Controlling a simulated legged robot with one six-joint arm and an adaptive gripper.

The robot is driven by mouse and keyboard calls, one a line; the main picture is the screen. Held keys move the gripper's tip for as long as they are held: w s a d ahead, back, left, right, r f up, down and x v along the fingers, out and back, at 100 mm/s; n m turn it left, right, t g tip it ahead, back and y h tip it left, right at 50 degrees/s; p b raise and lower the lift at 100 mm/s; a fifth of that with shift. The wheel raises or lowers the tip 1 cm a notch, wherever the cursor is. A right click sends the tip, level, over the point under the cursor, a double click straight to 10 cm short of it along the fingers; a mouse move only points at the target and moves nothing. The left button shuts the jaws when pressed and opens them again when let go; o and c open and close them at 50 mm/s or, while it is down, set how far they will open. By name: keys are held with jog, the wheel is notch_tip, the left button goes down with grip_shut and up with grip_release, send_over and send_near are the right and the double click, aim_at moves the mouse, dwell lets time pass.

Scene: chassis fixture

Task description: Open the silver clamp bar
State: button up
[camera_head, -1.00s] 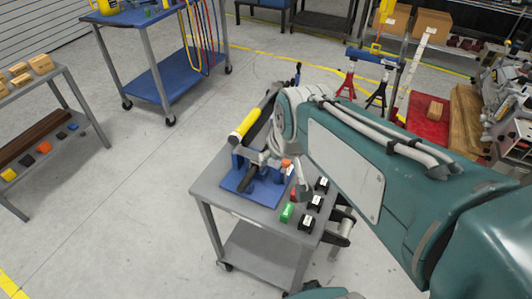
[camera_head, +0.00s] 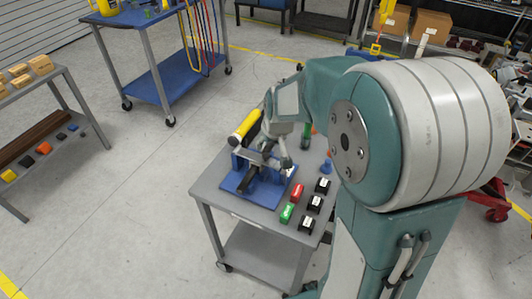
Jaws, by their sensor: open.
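A blue fixture (camera_head: 236,183) sits on the grey cart (camera_head: 209,189). A silver clamp bar (camera_head: 251,156) appears to lie across the fixture's top, partly hidden by my gripper. A dark piece is under it, and a yellow cylinder (camera_head: 247,124) lies tilted behind it. My gripper (camera_head: 274,153) points down over the right part of the fixture, with its fingers apart and near the bar. Whether a finger touches the bar cannot be told. I see nothing held between the fingers.
Green (camera_head: 287,212) and red (camera_head: 297,192) blocks and several black blocks (camera_head: 314,203) with white labels stand on the cart's right side. A small blue piece (camera_head: 326,166) stands behind them. A shelf (camera_head: 62,85) is at left; open floor lies between.

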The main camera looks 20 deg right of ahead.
aim_at(266, 155)
jog(key=x, duration=0.8)
jog(key=shift+f, duration=0.15)
grip_shut()
